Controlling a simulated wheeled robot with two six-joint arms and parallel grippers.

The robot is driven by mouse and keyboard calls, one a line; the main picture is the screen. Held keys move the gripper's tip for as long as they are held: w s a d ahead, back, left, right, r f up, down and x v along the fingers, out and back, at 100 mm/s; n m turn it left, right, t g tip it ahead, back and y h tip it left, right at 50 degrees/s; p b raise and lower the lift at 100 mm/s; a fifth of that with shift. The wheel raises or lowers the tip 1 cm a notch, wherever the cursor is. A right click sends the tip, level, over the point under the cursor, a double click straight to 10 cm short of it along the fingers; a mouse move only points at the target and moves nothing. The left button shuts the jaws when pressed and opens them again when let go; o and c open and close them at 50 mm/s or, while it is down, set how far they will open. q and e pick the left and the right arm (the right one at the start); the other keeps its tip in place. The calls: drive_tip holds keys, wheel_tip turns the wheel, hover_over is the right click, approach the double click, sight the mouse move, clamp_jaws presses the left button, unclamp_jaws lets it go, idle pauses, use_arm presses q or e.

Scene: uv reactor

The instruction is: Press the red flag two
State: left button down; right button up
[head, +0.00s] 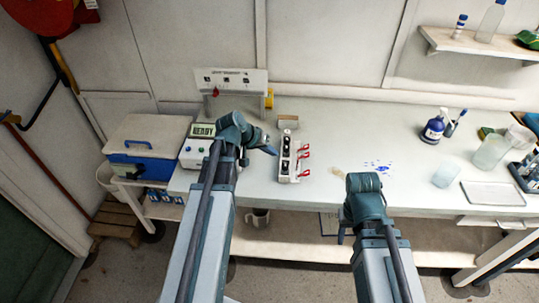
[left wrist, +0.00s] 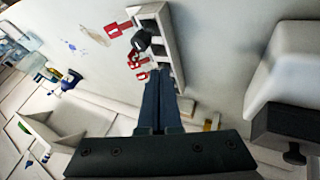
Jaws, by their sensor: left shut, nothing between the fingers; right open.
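A white switch block (head: 285,165) with dark switches stands on the bench, with red flags along its right side. The upper flag (head: 304,147) and middle flag (head: 302,156) sit close together; the lower flag (head: 304,173) is apart. The left wrist view shows the block (left wrist: 166,45), one separate flag (left wrist: 117,29) and two closer ones, including the middle flag (left wrist: 134,57). My left gripper (head: 270,150) is shut and empty, just left of the block; its fingers (left wrist: 158,92) point toward it. My right gripper (head: 341,236) is open, low at the bench's front edge, mostly hidden by its arm.
A device reading READY (head: 203,130) and a blue-white cooler (head: 148,145) stand left. A white panel (head: 230,78) stands behind. A blue bottle (head: 433,128), beakers and a tray (head: 493,193) are at right. The bench between block and bottle is mostly clear, with small stains.

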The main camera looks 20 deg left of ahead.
use_arm(q)
drive_tip(key=b+x, duration=0.4)
drive_tip(key=x, duration=0.2)
drive_tip(key=shift+f, duration=0.25)
drive_tip(key=shift+w+d+r+p, duration=0.1)
drive_tip(key=shift+d+r+p, duration=0.15)
drive_tip(key=shift+d, duration=0.35)
drive_tip(key=shift+w+d+r+p, duration=0.15)
drive_tip(key=shift+d+r, duration=0.05)
drive_tip(key=shift+d, duration=0.4)
drive_tip(key=shift+w+d, duration=0.2)
drive_tip(key=shift+d, duration=0.45)
use_arm(e)
drive_tip(key=shift+f, duration=2.2)
